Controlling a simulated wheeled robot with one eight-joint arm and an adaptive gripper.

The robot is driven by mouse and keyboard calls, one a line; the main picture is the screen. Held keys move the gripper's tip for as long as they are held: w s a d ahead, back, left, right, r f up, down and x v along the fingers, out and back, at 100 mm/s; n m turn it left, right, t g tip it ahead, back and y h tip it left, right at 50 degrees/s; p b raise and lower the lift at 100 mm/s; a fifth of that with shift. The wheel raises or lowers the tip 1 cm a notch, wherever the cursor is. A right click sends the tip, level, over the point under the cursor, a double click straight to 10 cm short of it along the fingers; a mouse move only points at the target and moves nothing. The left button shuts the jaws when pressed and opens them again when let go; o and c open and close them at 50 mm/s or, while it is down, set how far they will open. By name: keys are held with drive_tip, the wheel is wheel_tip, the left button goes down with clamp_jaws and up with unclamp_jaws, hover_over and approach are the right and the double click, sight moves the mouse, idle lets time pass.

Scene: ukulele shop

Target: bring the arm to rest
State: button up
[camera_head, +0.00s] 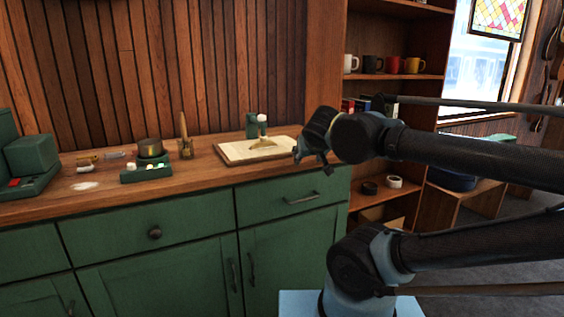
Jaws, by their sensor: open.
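My arm comes in from the right side of the head view. My gripper (300,152) is at its left end, in front of the right part of the wooden counter (215,173). It is open, and I see nothing between its fingers. It appears close to the right edge of a tray with a pale surface (235,154), but I cannot tell the gap. The far side of the gripper is hidden by its own body.
On the counter stand a small dark pot (150,148), a green tray (133,176), a brush holder (186,150) and a green box (30,154). Green cabinets (150,262) are below. A shelf with several mugs (372,64) stands behind my arm.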

drive_tip(key=s+d+f+m+g+h, duration=0.2)
drive_tip(key=s+d+f+g, duration=0.2)
drive_tip(key=d+f, duration=0.55)
drive_tip(key=s+d+f+g+y, duration=0.1)
drive_tip(key=s+f+g, duration=0.3)
drive_tip(key=s+f, duration=0.5)
drive_tip(key=shift+s+f+g, duration=0.25)
drive_tip(key=shift+f+g, duration=0.15)
drive_tip(key=shift+d, duration=0.1)
drive_tip(key=shift+w+f, duration=0.2)
drive_tip(key=shift+w, duration=0.25)
idle(3.7)
